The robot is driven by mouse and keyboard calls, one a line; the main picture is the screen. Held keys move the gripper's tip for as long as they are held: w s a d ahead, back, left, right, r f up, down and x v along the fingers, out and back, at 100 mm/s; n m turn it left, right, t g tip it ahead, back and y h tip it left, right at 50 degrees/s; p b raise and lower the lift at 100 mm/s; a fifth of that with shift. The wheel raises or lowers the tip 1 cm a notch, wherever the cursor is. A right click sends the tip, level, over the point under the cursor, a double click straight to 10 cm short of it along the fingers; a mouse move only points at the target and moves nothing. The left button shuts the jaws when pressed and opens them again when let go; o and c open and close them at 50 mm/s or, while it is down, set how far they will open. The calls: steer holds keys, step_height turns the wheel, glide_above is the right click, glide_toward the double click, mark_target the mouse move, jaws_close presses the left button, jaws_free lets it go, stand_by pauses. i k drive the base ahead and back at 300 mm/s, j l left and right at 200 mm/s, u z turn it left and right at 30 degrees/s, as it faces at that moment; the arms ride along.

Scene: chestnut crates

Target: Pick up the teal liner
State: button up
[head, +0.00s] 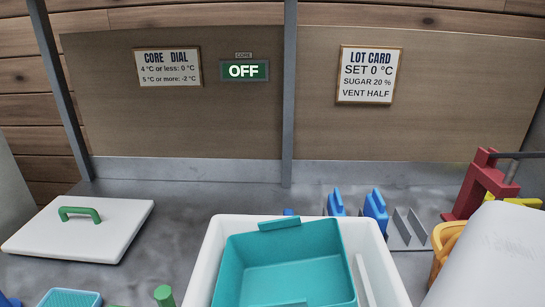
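The teal liner (290,246) is an open, square tray with a small tab on its far rim and another at its near edge. It sits in the white crate (235,222) at the bottom centre of the head view, turned slightly against the crate's walls. Its inside looks empty. The near ends of liner and crate are cut off by the picture's edge. My gripper is not in view.
A white lid (95,228) with a green handle (80,214) lies at the left. Blue pieces (375,208) and grey upright plates (408,228) stand behind the crate. A red frame (480,185) and an orange container (446,240) are at the right. The core display (244,70) reads OFF.

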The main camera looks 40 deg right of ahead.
mark_target(290, 261)
steer(key=k+z, duration=0.15)
steer(key=z, duration=0.35)
steer(key=k+l+z, duration=0.1)
steer(key=z, duration=0.4)
